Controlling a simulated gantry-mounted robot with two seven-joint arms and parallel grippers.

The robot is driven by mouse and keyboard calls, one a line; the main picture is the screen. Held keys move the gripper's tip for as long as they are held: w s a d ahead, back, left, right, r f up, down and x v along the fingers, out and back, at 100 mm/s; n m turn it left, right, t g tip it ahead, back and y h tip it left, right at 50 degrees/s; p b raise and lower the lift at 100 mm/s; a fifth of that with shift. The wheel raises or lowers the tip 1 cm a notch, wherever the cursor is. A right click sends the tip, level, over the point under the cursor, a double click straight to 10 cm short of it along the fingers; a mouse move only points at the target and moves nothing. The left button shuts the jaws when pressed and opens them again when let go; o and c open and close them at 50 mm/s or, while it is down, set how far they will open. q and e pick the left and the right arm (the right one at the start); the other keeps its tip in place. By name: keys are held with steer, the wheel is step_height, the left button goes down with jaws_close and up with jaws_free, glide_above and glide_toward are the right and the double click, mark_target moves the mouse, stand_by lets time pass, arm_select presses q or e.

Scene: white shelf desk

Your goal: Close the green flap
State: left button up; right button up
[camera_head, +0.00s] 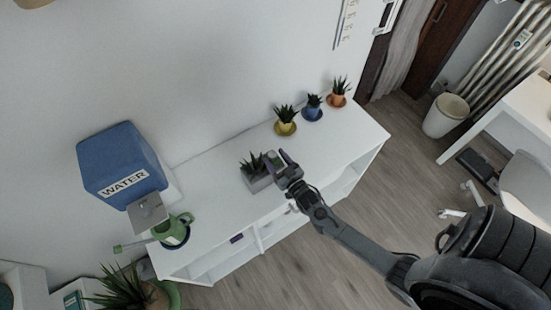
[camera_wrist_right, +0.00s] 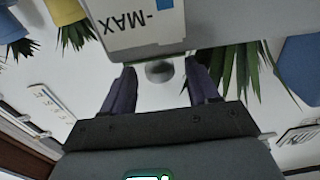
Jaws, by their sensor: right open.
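My right gripper (camera_head: 284,168) is over the white shelf desk, at the right side of a small grey planter box (camera_head: 259,184) with a spiky plant. In the right wrist view my right gripper (camera_wrist_right: 160,88) is open, its two dark fingers apart. A round grey knob-like part (camera_wrist_right: 160,71) shows between them, and nothing is gripped. Above the fingers in that view is a light grey box face (camera_wrist_right: 135,25) lettered "-MAX", with a blue mark. I cannot make out a green flap for certain; my gripper hides part of the planter. My left gripper is not in view.
On the white shelf desk (camera_head: 215,208), a green watering can (camera_head: 175,229) stands left beneath a blue WATER tank (camera_head: 120,163). Yellow (camera_head: 285,128), blue (camera_head: 312,113) and orange (camera_head: 338,100) potted plants stand at the back right. The desktop between can and planter is clear.

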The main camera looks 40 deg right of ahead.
steer(key=s+a, duration=0.2)
steer(key=s, duration=0.8)
steer(key=shift+s+f, duration=0.15)
steer(key=shift+f, duration=0.1)
steer(key=w+a+r+n+g+y, duration=0.15)
steer(key=a+r+g+y, duration=0.3)
steer(key=a+r, duration=0.45)
steer(key=s+a+n+g, duration=0.3)
steer(key=s+g, duration=0.7)
steer(key=s, duration=0.4)
step_height(320, 180, up, 20)
steer(key=p, duration=2)
steer(key=shift+w+h, duration=0.3)
steer(key=shift+h, duration=0.05)
